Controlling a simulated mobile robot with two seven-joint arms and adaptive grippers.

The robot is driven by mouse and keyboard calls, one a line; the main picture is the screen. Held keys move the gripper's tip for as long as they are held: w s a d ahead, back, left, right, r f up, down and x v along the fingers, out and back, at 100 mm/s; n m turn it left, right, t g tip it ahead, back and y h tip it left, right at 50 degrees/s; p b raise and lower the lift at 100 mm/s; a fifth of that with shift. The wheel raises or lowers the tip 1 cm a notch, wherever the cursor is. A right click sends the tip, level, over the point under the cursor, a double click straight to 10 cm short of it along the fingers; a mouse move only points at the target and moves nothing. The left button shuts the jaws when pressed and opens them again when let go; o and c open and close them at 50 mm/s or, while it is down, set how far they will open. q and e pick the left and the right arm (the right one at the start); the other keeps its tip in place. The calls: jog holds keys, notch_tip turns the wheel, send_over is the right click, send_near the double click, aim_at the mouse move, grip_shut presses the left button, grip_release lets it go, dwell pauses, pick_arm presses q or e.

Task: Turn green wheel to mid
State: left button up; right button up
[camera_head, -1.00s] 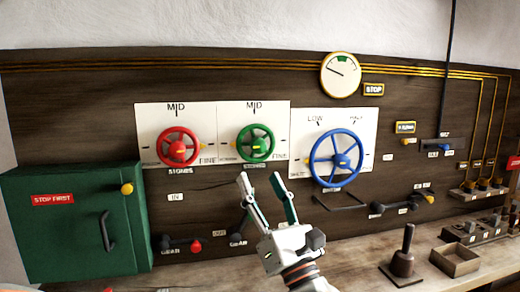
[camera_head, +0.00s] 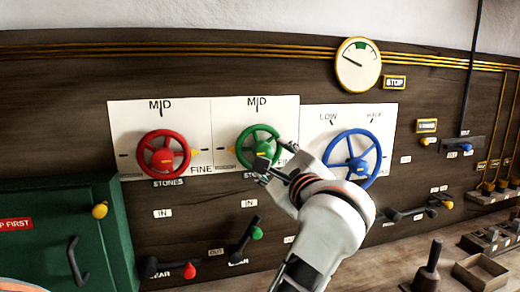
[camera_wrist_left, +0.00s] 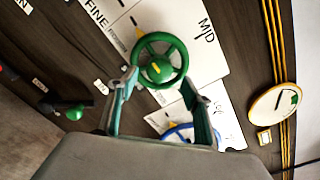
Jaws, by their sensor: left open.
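The green wheel (camera_head: 243,146) is on a white plate (camera_head: 225,108) marked MID above and FINE to the right. My left gripper (camera_head: 264,168) is at the wheel's lower right, hiding part of the rim. In the left wrist view the green wheel (camera_wrist_left: 178,47) is just beyond and between the fingertips of my open gripper (camera_wrist_left: 160,82). I cannot tell whether the fingers touch the rim. My right gripper is not in view.
The red wheel (camera_head: 147,155) is to the left and the blue wheel (camera_head: 336,145) close on the right, partly behind my arm. Gear levers (camera_head: 246,238) stick out below. A green cabinet (camera_head: 40,255) stands at left. A gauge (camera_head: 357,64) is above right.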

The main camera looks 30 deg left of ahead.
aim_at(265, 154)
pick_arm(q)
jog(key=x, duration=0.7)
jog(key=shift+a+p, duration=0.15)
jog(key=shift+p, duration=0.25)
jog(key=c, duration=1.1)
